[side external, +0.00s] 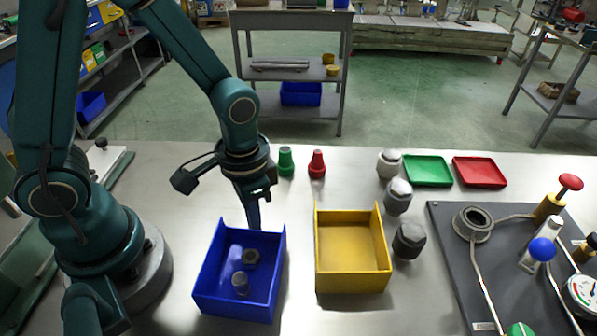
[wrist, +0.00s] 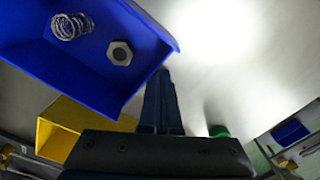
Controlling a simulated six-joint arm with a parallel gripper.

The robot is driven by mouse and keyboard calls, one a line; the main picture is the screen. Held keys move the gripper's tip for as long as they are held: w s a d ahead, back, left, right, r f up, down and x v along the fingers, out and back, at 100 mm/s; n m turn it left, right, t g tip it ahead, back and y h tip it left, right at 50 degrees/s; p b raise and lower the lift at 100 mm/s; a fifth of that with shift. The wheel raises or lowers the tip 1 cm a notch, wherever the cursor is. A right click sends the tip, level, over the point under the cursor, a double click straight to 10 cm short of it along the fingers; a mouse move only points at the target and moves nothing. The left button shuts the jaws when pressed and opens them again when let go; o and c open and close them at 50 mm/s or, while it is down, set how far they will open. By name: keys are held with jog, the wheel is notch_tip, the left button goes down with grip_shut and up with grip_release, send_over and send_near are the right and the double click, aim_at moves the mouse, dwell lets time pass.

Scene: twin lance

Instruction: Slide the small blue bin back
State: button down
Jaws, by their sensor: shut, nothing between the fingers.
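The small blue bin (side external: 210,272) stands on the steel table in front of my arm, left of the yellow bin. Two small metal parts lie in it; the wrist view shows them as a spring (wrist: 72,26) and a hex nut (wrist: 121,53). The blue bin also fills the upper left of the wrist view (wrist: 95,75). My gripper (side external: 254,224) points down at the bin's far wall, its fingers shut and empty. In the wrist view the fingertips (wrist: 161,74) are right beside the bin's edge. I cannot tell whether they touch it.
The empty yellow bin (side external: 350,282) stands close on the right. Green (side external: 286,162) and red (side external: 317,164) pieces stand behind, with several grey hex pieces (side external: 398,196) further right. A dark board (side external: 455,255) with fittings lies at right. Green (side external: 427,171) and red (side external: 479,171) trays lie at the back.

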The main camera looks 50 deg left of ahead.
aim_at(245, 265)
jog(key=shift+s+d, duration=0.6)
jog(key=shift+s+d, duration=0.1)
jog(key=shift+s+d, duration=0.6)
jog(key=shift+s, duration=0.1)
jog(key=shift+s+d, duration=0.65)
jog(key=shift+d, duration=0.05)
dwell(0.4)
jog(key=shift+s+d, duration=0.65)
jog(key=shift+s, duration=0.05)
jog(key=shift+d, duration=0.1)
